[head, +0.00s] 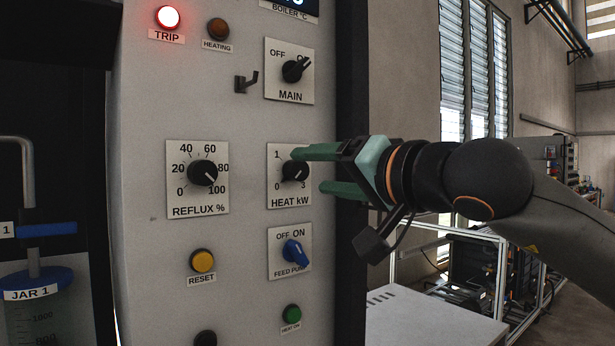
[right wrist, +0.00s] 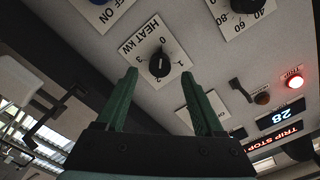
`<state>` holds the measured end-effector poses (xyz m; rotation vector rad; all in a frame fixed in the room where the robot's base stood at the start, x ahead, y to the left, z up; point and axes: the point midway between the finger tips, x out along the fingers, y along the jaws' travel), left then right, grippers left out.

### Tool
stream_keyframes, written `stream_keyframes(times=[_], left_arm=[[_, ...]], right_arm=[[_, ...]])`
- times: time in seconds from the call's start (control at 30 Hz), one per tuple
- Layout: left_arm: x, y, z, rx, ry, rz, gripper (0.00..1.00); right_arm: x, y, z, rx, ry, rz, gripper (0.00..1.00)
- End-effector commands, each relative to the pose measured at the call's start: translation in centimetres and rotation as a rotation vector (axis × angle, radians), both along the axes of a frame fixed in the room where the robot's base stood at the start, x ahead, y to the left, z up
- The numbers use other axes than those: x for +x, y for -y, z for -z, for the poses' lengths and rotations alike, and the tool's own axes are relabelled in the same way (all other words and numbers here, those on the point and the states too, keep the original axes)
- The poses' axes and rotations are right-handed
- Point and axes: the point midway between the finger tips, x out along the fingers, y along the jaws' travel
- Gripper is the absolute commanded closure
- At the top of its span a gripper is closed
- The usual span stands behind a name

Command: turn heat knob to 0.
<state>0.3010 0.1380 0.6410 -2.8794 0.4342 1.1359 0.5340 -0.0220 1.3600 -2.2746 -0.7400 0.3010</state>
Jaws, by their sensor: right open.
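The heat knob (head: 295,171) is a round black knob on a white plate marked HEAT kW on the grey panel. The plate's 0 is at lower left and its 3 at lower right in the head view; the knob's exact setting is hard to read. The knob also shows in the right wrist view (right wrist: 159,65), in line with the gap between the fingers. My right gripper (head: 309,170) is open, its green fingers in front of the plate, empty and apart from the knob. The upper finger hides part of the plate. My left gripper is not in view.
The reflux knob (head: 202,172) is left of the heat plate, the main switch (head: 294,71) above, the blue feed pump switch (head: 293,251) below. A small hook (head: 246,82) sticks out by the main switch. The trip lamp (head: 168,17) glows red.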

Motion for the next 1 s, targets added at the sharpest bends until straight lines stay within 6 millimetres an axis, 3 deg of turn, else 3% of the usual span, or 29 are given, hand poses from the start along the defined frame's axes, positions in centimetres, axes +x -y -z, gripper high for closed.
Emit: stream_keyframes(times=[0.2, 0.4, 1.0], left_arm=[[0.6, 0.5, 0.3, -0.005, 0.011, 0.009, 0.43], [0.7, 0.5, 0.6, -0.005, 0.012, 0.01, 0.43], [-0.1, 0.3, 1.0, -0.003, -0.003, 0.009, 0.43]], right_arm=[[-4.0, 3.0, 0.1, 0.0, 0.003, 0.003, 0.31], [-6.4, 4.8, 0.1, 0.0, 0.002, 0.001, 0.31], [-7.2, 5.2, 0.0, -0.001, 0.0, 0.001, 0.31]])
